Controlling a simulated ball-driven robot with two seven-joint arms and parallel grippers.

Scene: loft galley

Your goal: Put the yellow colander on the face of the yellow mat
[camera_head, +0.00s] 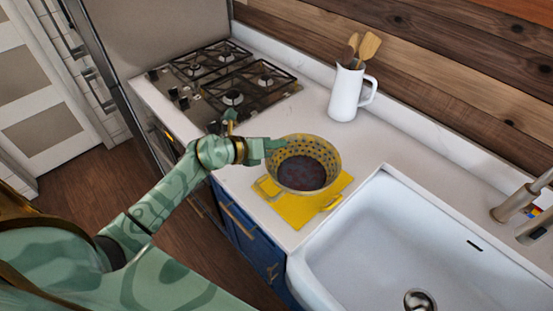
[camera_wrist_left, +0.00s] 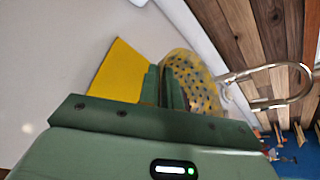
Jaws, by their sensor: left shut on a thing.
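The yellow colander (camera_head: 329,155) has dark holes and a dark inside. In the head view it is upright, over the yellow mat (camera_head: 297,211) on the white counter. I cannot tell whether its base touches the mat. My left gripper (camera_head: 270,147) is shut on the colander's rim at its left side. In the left wrist view the colander (camera_wrist_left: 190,80) shows at the fingers (camera_wrist_left: 162,88), and part of the mat (camera_wrist_left: 118,72) shows to their left. The colander hides the mat's middle. My right gripper is not in view.
A gas hob (camera_head: 225,82) lies to the left of the mat. A white jug (camera_head: 346,94) with wooden utensils stands behind the colander. A white sink (camera_head: 400,235) with a faucet (camera_head: 515,203) is at the right. The counter between hob and colander is clear.

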